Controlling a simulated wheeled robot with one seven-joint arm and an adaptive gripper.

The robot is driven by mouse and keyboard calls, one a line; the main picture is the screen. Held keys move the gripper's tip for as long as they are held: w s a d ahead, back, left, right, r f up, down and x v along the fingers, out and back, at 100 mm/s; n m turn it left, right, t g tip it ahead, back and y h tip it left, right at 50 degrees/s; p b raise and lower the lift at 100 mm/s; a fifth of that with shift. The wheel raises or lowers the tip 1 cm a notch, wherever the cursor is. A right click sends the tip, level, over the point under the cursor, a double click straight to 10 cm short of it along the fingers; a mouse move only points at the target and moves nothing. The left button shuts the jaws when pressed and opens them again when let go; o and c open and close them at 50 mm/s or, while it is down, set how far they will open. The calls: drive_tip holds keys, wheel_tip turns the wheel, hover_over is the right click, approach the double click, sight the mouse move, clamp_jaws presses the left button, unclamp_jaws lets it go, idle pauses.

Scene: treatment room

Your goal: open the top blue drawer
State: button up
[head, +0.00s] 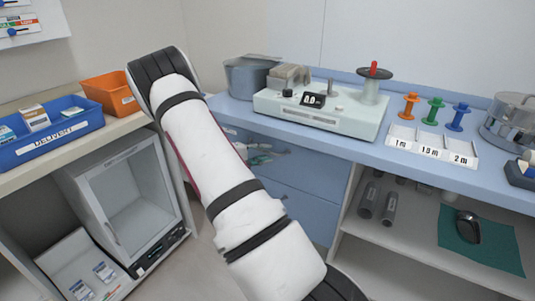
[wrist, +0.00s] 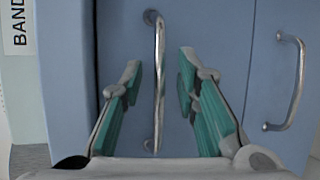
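The top blue drawer (head: 310,160) is in the cabinet under the counter, and its front looks flush in the head view. My gripper (wrist: 160,75) is open, with one green-padded finger on each side of the handle. Gaps show between the handle and both fingers. In the head view my gripper (head: 262,153) is at the upper drawer front, partly hidden by my arm.
A lower blue drawer (head: 290,205) is below; its handle (wrist: 292,80) shows at the right in the wrist view. The counter (head: 230,106) above holds a pot, a device and spools. Open shelves (head: 400,250) are to the right, a glass-door cabinet (head: 135,205) to the left.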

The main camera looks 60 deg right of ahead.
drive_tip(key=shift+x, duration=1.05)
clamp_jaws()
drive_tip(key=shift+a, duration=0.15)
